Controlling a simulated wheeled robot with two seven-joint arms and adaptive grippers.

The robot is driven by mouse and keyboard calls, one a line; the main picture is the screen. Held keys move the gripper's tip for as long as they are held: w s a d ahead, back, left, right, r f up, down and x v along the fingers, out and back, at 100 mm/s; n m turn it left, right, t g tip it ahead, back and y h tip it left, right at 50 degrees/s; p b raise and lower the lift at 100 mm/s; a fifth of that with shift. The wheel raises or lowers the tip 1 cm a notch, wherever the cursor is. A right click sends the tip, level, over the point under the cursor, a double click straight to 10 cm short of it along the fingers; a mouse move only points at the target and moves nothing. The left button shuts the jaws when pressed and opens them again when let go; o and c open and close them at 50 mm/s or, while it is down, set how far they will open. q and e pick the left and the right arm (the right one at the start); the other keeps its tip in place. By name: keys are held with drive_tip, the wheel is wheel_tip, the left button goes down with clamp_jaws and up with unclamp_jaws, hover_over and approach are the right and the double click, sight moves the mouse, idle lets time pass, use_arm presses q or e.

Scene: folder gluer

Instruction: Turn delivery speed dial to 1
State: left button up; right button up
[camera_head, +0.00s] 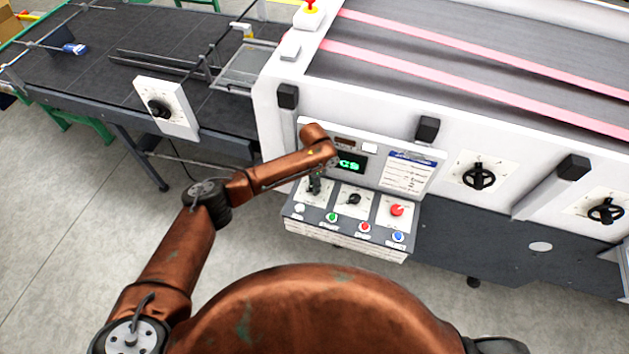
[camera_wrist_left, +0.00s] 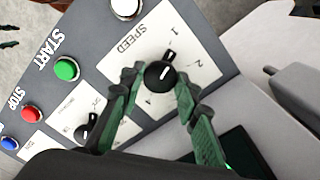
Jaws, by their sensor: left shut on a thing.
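The speed dial is a black knob (camera_wrist_left: 157,75) on a white plate marked SPEED (camera_wrist_left: 140,45), with numbers around it. Its pointer aims up and right in the left wrist view, close to the 1 and a little towards the 2. My left gripper (camera_wrist_left: 162,80) is shut on this knob, one green finger on each side. My right gripper is not in view.
A second black knob (camera_head: 353,199) and a red knob (camera_head: 397,210) sit beside it, above green, red and blue buttons. A green-lit display (camera_head: 351,163) is just behind my gripper. Another dial (camera_head: 159,108) is on the conveyor side. Handwheels (camera_head: 479,177) stand to the right.

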use_arm(q)
drive_tip(key=shift+n+p, duration=0.65)
drive_tip(key=shift+n, duration=0.45)
drive_tip(key=o, duration=1.2)
drive_tip(key=shift+c, duration=0.2)
drive_tip(key=shift+r, duration=0.1)
wheel_tip(320, 180, up, 12)
